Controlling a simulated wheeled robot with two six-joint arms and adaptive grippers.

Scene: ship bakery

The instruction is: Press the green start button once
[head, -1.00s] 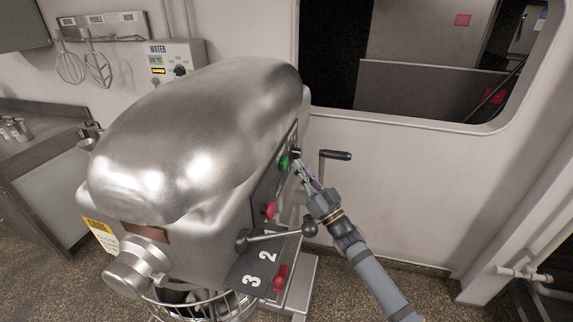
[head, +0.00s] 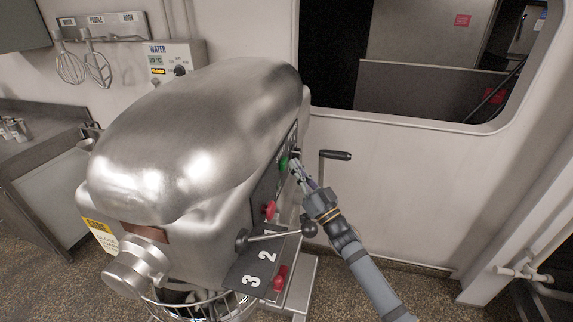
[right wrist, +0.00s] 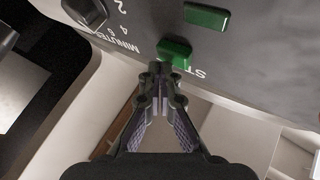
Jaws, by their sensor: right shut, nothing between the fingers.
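The green start button (head: 284,163) is on the dark side panel of the steel mixer (head: 200,130). In the right wrist view the raised green button (right wrist: 174,52) has white letters "ST" beside it, the rest hidden. My right gripper (head: 295,166) is shut and empty, its fingertips close to the button in the head view. In the right wrist view the gripper's tips (right wrist: 160,70) lie just below the button's near edge; I cannot tell whether they touch it. My left gripper is not in view.
Another green rectangle (right wrist: 206,16) and a dark minutes knob (right wrist: 86,12) are on the panel. Below are a red button (head: 270,210), a lever with a ball knob (head: 309,229) and a red knob (head: 280,278). A crank handle (head: 335,155) sticks out to the right.

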